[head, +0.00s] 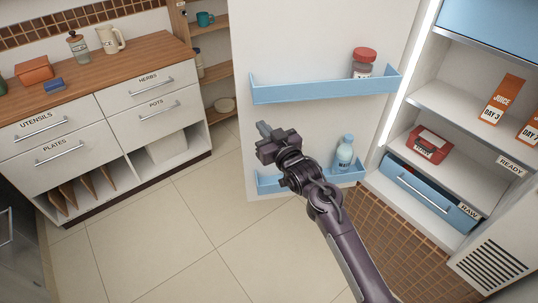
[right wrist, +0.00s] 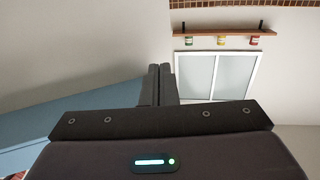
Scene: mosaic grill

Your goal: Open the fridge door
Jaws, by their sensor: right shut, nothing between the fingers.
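The fridge door (head: 300,50) stands wide open to the left of the fridge (head: 450,98), its inner side facing me. It carries two blue shelves: the upper one (head: 300,91) holds a jar with a red lid (head: 363,62), the lower one holds a water bottle (head: 344,155). My right gripper (head: 264,130) is in front of the door's inner side, between the two shelves in the picture, pointing left. Its fingers are shut with nothing between them, as the right wrist view also shows (right wrist: 160,84). Whether it touches the door is unclear. My left gripper is out of view.
A counter with labelled drawers (head: 100,110) stands at the left. Open tiled floor (head: 160,240) lies between. A shelf unit (head: 215,70) is behind the door.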

